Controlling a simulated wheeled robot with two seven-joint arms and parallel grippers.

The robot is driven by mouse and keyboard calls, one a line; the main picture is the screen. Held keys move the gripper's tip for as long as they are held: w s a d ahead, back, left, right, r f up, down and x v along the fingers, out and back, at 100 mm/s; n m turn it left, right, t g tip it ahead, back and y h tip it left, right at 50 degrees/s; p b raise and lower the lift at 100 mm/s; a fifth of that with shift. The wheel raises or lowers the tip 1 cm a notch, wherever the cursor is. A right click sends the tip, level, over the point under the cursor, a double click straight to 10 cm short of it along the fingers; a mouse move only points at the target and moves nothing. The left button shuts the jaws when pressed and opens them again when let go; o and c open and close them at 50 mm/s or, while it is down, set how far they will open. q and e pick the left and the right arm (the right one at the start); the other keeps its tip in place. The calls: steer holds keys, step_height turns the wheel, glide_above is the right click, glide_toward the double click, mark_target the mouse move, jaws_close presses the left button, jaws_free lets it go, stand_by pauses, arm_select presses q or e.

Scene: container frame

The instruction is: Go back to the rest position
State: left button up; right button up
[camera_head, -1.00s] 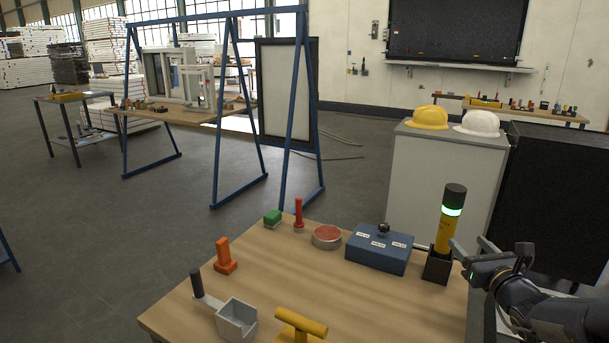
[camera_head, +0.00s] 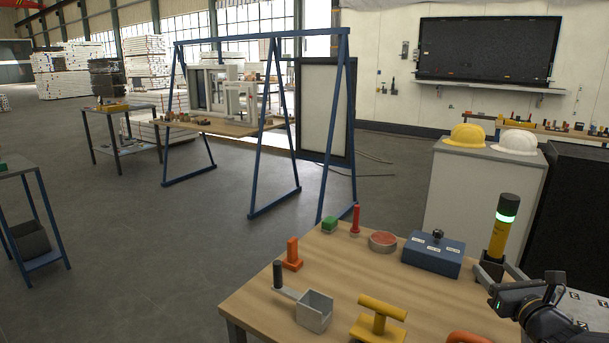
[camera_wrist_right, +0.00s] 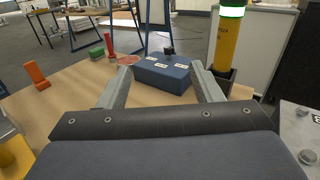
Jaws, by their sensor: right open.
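My right gripper (camera_head: 496,281) is at the right edge of the wooden table (camera_head: 262,303) in the head view, beside the black base of a yellow and black post with a lit green band (camera_head: 502,227). In the right wrist view its two fingers (camera_wrist_right: 160,88) are spread apart with nothing between them. The blue box with white labels (camera_wrist_right: 163,76) stands beyond the fingertips, and it also shows in the head view (camera_head: 432,258). I cannot tell whether the gripper touches the post's base. My left gripper is not in view.
On the table stand a yellow T-shaped handle (camera_head: 379,317), a grey open box (camera_head: 314,311), an orange piece (camera_head: 292,254), a green block (camera_head: 329,224), a red post (camera_head: 355,220) and a red disc (camera_head: 383,241). A grey cabinet (camera_head: 478,200) with two helmets stands behind. Open floor lies left.

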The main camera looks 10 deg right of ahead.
steer(key=s+a+r+n+g+y+p, duration=0.2)
steer(key=s+a+r+n+y, duration=0.15)
steer(key=a+n, duration=0.35)
steer(key=s+a+r+n+g+y+p, duration=0.2)
steer(key=s+a+n+y, duration=0.15)
steer(key=a+n, duration=0.4)
steer(key=s+a+r+n+g+y+p, duration=0.25)
steer(key=a+n+y, duration=0.2)
steer(key=a, duration=0.55)
steer(key=s+a+f+n+g+h+p, duration=0.1)
steer(key=s+f+n+g+h+p, duration=0.1)
steer(key=s+n, duration=0.6)
steer(key=s+a+f+n+g+h+p, duration=0.2)
steer(key=s+f+n+g+h, duration=0.1)
steer(key=s+n, duration=0.5)
steer(key=shift+s+a+g+h, duration=0.2)
steer(key=shift+s+g+h, duration=0.2)
steer(key=shift+h, duration=0.15)
